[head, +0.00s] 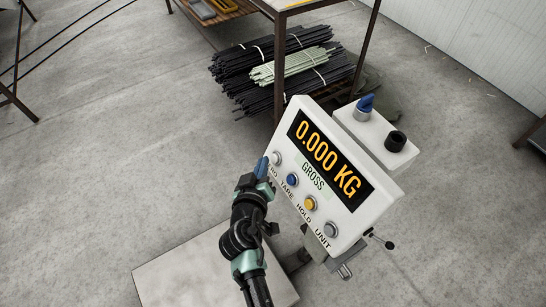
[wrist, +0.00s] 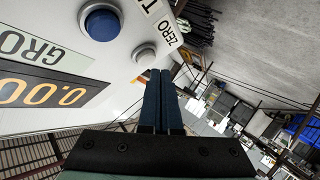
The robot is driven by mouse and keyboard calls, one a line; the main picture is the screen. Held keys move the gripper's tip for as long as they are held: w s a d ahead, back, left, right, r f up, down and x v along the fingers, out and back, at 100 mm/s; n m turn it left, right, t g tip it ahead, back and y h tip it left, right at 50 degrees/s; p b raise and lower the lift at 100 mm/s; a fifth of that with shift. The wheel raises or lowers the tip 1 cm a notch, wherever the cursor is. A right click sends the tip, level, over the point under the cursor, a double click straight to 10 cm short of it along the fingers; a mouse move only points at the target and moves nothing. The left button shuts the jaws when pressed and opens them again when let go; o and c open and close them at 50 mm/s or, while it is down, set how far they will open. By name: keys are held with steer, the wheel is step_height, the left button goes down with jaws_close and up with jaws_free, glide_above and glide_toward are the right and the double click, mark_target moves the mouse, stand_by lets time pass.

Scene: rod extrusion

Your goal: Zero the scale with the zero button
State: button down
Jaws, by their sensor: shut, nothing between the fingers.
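The scale's white indicator panel (head: 287,132) is tilted in the head view. Its display (head: 329,160) reads 0.000 KG, with GROSS below. The grey zero button (head: 276,158) is at the left end of the button row and also shows in the wrist view (wrist: 144,54), beside the ZERO label (wrist: 170,38). My gripper (head: 263,167) is shut and empty, its blue fingers together. The fingertips (wrist: 160,73) are close beside the zero button in the wrist view. I cannot tell whether they touch it. The scale platform (head: 175,272) lies below, partly behind my arm.
The blue tare (head: 292,180), yellow hold (head: 310,203) and grey unit (head: 330,229) buttons follow along the row. A box with a blue knob (head: 366,103) and a black knob (head: 396,141) adjoins the panel. Bundled rods (head: 280,65) lie behind.

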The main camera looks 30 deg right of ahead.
steer(key=a, duration=0.1)
steer(key=a+r, duration=0.1)
steer(key=a, duration=0.1)
steer(key=a+r, duration=0.1)
steer(key=shift+a, duration=0.3)
steer(key=shift+r, duration=0.15)
stand_by(0.7)
steer(key=w+a+r+t+y+p, duration=0.1)
steer(key=w+a+r+t, duration=0.1)
steer(key=r, duration=1)
steer(key=w+a+r+m+t+p, duration=0.1)
steer(key=w+a+r+t, duration=0.15)
steer(key=r, duration=0.85)
steer(key=w+a+r+t+y+p, duration=0.1)
steer(key=a+r+t, duration=0.15)
steer(key=r, duration=0.95)
steer(key=s+a+r+n+t+y+p, duration=0.1)
steer(key=s+r, duration=0.4)
steer(key=r, duration=0.5)
steer(key=s+a+r+t+y, duration=0.3)
steer(key=s+a+r+t, duration=0.1)
steer(key=r, duration=0.6)
steer(key=s+a+r+n+t+y+p, duration=0.1)
steer(key=s+a+r+t+y, duration=0.1)
steer(key=s+r+t, duration=0.2)
steer(key=s+r, duration=0.3)
steer(key=r, duration=0.3)
steer(key=shift+s+a+r+n+t+p, duration=0.2)
steer(key=shift+s+r+n+t+p, duration=0.1)
steer(key=shift+s+r+p, duration=0.1)
